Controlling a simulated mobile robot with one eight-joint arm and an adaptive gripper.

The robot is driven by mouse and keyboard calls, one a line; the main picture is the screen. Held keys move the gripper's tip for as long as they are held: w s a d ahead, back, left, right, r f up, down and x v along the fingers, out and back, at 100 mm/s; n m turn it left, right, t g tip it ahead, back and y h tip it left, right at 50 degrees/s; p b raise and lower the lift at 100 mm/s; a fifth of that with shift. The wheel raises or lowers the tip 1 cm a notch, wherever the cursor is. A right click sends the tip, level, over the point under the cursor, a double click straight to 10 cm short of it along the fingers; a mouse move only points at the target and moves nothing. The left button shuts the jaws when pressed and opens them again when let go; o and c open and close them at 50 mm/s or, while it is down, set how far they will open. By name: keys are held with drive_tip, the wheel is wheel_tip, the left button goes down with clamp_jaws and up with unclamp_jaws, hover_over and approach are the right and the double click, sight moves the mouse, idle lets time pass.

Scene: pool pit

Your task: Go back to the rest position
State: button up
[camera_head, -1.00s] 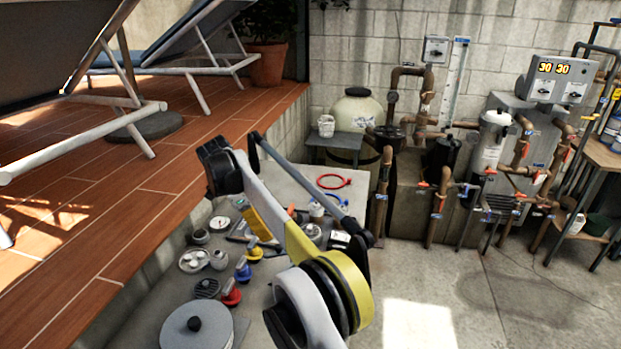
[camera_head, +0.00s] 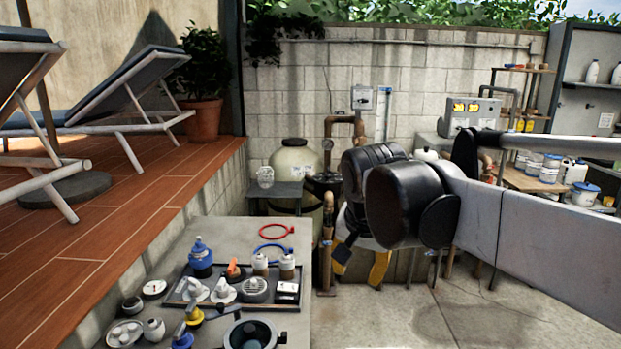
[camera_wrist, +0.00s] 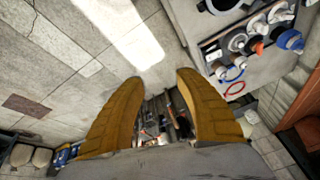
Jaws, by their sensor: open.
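My gripper (camera_wrist: 158,105) shows in the wrist view as two yellow-brown fingers spread apart, with nothing between them. Past the fingers are the floor and, farther off, the pipework. In the head view my arm reaches in from the right, and its dark joint covers the pump area. Yellow finger parts (camera_head: 380,268) hang below that joint, to the right of the workbench (camera_head: 215,235) and clear of it. The gripper's tips are only partly visible there.
The bench holds a dark tray (camera_head: 181,291) with several fittings, a red ring (camera_head: 273,231) and a blue ring (camera_head: 272,255). A wooden deck (camera_head: 90,250) with loungers lies left. Shelves with tubs (camera_head: 550,168) stand at right. Concrete floor (camera_head: 450,320) is open in front.

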drive_tip(key=s+d+f+n+t+b, duration=0.1)
drive_tip(key=s+d+f+n, duration=0.1)
drive_tip(key=s+d+f, duration=0.3)
drive_tip(key=s+d+f+n+t, duration=0.1)
drive_tip(key=s+d+f, duration=0.4)
drive_tip(key=s, duration=0.7)
wheel_tip(320, 180, down, 2)
drive_tip(key=shift+n+t+b, duration=0.4)
drive_tip(key=shift+n, duration=0.3)
